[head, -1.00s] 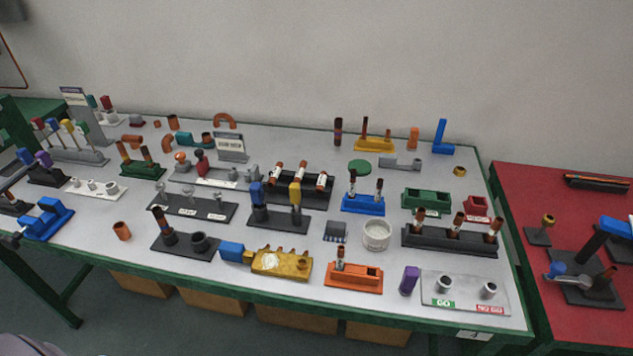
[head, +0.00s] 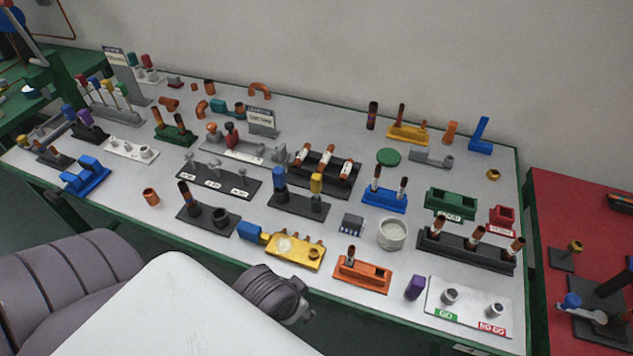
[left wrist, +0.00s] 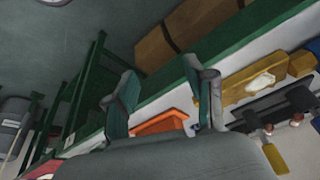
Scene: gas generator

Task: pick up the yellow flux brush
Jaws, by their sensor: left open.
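A yellow-handled piece (head: 316,184), which looks like the yellow flux brush, stands upright in a black stand (head: 300,205) beside a blue-handled one (head: 279,179). A yellow handle (left wrist: 276,158) also shows near the lower right of the left wrist view, next to a dark stand (left wrist: 275,106). Another yellow-topped stick stands in the grey rack (head: 120,118) at the far left; I cannot tell its kind. My left gripper (left wrist: 164,104) is open and empty in the left wrist view, apart from the yellow handle. My right gripper is not in view.
A yellow block (head: 294,250) with a white patch and an orange holder (head: 362,275) lie near the table's front edge. A white cup (head: 392,234) and a small dark block (head: 352,224) are right of the black stand. A red table (head: 560,215) adjoins at right.

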